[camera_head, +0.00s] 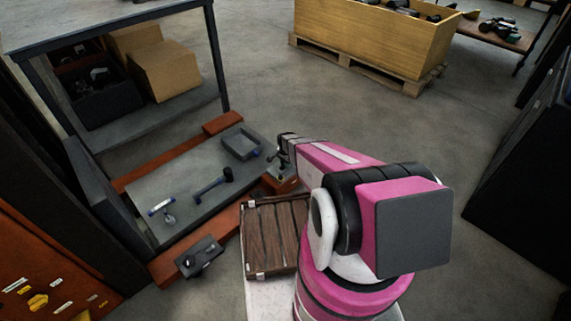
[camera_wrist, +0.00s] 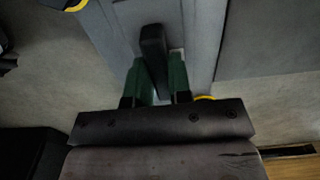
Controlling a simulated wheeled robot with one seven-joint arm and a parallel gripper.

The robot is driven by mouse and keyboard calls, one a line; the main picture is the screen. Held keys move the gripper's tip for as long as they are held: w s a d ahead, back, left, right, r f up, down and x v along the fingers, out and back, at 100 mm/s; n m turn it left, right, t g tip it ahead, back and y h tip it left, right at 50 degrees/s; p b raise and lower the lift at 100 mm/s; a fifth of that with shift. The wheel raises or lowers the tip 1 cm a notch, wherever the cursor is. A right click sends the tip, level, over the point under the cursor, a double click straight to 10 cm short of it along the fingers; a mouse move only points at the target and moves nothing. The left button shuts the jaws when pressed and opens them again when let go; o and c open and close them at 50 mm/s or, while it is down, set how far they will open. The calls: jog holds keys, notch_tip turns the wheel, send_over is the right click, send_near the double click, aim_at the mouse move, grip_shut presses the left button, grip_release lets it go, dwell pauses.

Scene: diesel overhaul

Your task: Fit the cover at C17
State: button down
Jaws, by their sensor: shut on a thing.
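My gripper (camera_wrist: 158,80) is in the middle of the wrist view, its two green fingers closed around a dark upright block (camera_wrist: 153,45). I cannot tell from its shape whether the block is the cover. A grey flat-sided surface (camera_wrist: 199,40) lies behind the block; whether they touch is unclear. In the head view my gripper (camera_head: 283,155) is small and dark at the end of my pink arm, by the right corner of a low grey bench top. The held block cannot be made out there. No label C17 can be read in either view.
The grey bench top (camera_head: 180,200) has orange edges and carries a shallow grey tray (camera_head: 241,147), a dark mallet (camera_head: 214,186) and a blue-marked tool (camera_head: 162,209). A wooden slatted case (camera_head: 270,235) is beside my arm. A labelled orange panel (camera_head: 50,270) stands lower left. Open floor lies beyond.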

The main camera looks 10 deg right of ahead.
dwell(0.3)
jog(key=c, duration=1)
grip_release()
jog(key=shift+o, duration=0.2)
